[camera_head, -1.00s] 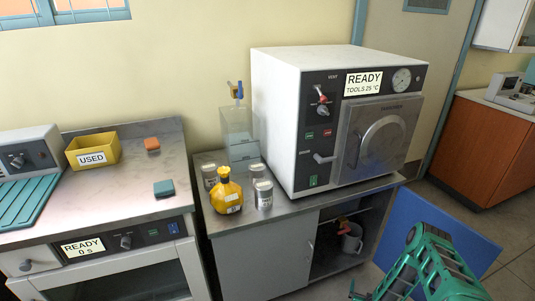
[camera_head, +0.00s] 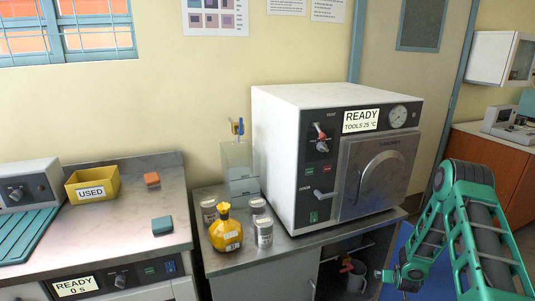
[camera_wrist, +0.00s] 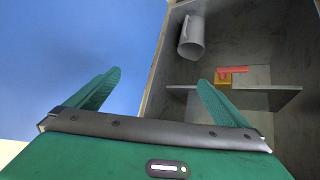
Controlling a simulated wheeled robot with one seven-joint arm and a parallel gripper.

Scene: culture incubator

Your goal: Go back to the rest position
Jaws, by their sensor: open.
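My gripper (camera_wrist: 157,80) is open and empty in the wrist view, its two green fingers spread wide with nothing between them. Below and ahead of it are a blue surface (camera_wrist: 80,40) on the left and the open cabinet compartment (camera_wrist: 270,50) on the right. In the head view my green arm fills the lower right, in front of the bench with the white autoclave (camera_head: 274,150). The fingers are hard to make out there.
A grey mug (camera_wrist: 191,38) and a yellow and red item (camera_wrist: 225,80) sit in the cabinet. A yellow bottle (camera_head: 226,234) and several jars stand on the bench, left of the autoclave. The USED bin (camera_head: 92,186) and two sponges lie on the left counter.

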